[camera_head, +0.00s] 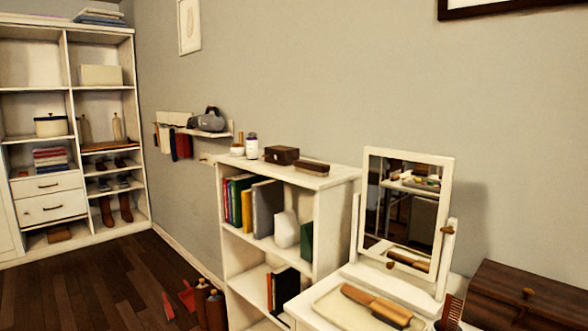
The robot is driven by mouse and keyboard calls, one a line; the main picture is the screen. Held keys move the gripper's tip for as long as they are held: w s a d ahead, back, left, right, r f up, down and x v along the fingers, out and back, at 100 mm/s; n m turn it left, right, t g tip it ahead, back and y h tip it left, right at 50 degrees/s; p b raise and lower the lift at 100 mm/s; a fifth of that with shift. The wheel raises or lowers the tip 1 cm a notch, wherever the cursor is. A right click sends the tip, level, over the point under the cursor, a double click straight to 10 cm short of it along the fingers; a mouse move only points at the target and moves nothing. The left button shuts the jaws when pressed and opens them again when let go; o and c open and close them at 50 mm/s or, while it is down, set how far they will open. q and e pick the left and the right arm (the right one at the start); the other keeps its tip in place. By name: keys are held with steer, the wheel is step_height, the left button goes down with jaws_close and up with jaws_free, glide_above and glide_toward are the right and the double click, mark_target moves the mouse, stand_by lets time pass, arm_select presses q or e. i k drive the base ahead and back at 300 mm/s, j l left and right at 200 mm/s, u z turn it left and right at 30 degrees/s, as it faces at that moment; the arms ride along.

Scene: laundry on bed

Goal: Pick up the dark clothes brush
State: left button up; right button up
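A dark brown, low, elongated object that looks like the dark clothes brush (311,167) lies on top of the white bookshelf (335,178), near its right end. A small dark wooden box (281,155) stands just left of it. The brush's bristles are too small to make out. Neither of my grippers is in the head view, so I cannot see their state.
A white vanity with a tilted mirror (404,208) stands right of the bookshelf. A tray on it holds a light wooden brush (376,305). Small bottles (251,145) stand left of the box.

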mark_target(315, 168)
steer(key=z, duration=1.65)
steer(key=u, duration=1.65)
steer(key=i+j+z, duration=0.1)
steer(key=z, duration=0.5)
steer(key=i+j+z, duration=0.1)
steer(key=j+z, duration=0.15)
steer(key=j, duration=0.15)
steer(key=j+z, duration=0.2)
steer(key=j, duration=0.2)
steer(key=i, duration=0.05)
